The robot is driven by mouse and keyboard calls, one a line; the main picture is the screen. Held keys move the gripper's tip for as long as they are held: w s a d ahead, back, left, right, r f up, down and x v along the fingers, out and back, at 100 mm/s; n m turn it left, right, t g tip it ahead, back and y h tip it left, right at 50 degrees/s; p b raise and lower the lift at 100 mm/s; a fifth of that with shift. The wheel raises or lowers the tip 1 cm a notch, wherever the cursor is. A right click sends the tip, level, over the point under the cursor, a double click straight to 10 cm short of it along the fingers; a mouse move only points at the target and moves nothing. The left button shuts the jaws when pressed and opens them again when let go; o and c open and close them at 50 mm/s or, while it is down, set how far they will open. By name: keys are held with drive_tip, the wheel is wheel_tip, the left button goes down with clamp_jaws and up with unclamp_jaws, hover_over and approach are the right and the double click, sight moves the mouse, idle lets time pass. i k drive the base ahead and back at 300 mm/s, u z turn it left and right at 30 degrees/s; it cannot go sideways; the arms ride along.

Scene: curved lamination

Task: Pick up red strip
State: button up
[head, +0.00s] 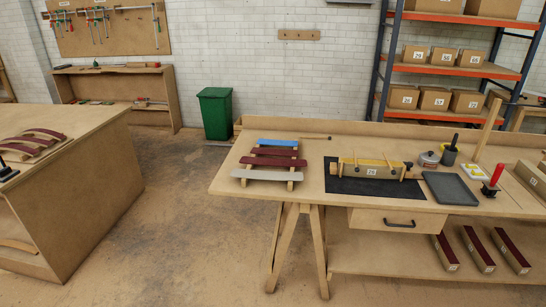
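Two dark red strips, an upper one (276,152) and a lower one (273,161), lie across a light wooden rack (290,185) at the left of the workbench in the head view. A blue strip (278,142) lies behind them and a grey-beige strip (257,174) in front. The strips lie roughly parallel with small gaps between them. My gripper is not in view.
A wooden form (370,168) lies on a black mat (380,187) right of the rack. Farther right are a grey pad (450,189), pots and a red-handled tool (493,178). A side table (80,165) bears more dark red curved pieces. Open floor (190,230) lies between the tables.

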sight(275, 162)
drive_tip(key=u, duration=0.05)
drive_tip(key=i, duration=0.9)
drive_tip(key=u, duration=0.25)
